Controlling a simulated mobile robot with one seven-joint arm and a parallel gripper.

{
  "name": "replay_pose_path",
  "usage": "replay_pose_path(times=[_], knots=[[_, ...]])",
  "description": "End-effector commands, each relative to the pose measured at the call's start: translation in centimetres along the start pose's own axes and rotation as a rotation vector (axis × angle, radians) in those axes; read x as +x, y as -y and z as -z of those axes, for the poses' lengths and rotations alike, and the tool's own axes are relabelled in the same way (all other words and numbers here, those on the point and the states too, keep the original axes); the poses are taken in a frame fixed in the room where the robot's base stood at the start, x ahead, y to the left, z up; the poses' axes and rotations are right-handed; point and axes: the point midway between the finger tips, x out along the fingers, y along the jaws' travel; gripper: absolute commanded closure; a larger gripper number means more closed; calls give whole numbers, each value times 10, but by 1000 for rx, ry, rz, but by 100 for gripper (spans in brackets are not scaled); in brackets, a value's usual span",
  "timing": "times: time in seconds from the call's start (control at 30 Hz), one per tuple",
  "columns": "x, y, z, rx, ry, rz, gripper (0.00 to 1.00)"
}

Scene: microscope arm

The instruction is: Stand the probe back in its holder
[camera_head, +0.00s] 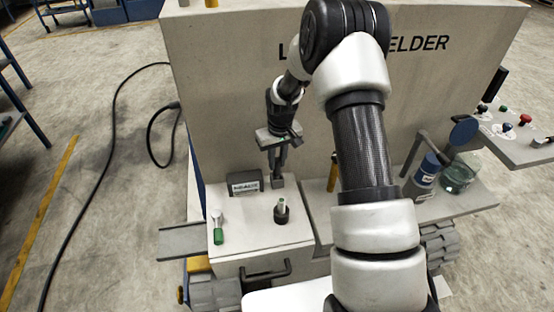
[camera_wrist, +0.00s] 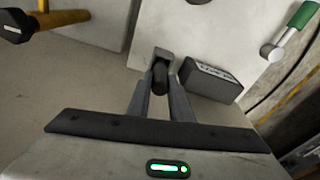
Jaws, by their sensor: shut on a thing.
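My gripper (camera_head: 278,158) points down over the back of the pale ledge, in front of the machine's wall. In the wrist view its fingers (camera_wrist: 160,92) are shut on a short dark cylindrical piece (camera_wrist: 159,76) with a grey block-like end (camera_wrist: 163,54). This may be the probe; I cannot tell for sure. In the head view the grey end (camera_head: 277,182) shows below the fingers, apparently just above the ledge. A dark round cup (camera_head: 281,216), which may be the holder, stands on the ledge nearer the camera. A pale, green-topped stick (camera_head: 282,204) stands upright in it.
A dark labelled block (camera_head: 244,187) sits close left of my gripper. A green-and-silver tool (camera_head: 218,235) is at the ledge's left. A yellow-handled tool (camera_head: 332,172) is to the right. A blue-labelled can (camera_head: 427,172) and glass beaker (camera_head: 458,177) stand farther right.

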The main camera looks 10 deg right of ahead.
Motion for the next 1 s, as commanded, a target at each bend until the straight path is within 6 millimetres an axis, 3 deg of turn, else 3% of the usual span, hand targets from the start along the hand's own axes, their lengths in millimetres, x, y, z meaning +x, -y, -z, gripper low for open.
replay_pose_path(times=[0.3,0.33,0.43,0.83,1.0], knots=[[5,0,0,0,-1,0,100],[3,0,0,0,-1,0,77],[3,0,0,0,0,0,62],[-5,0,1,0,-2,0,62],[-35,0,2,0,-5,-1,62]])
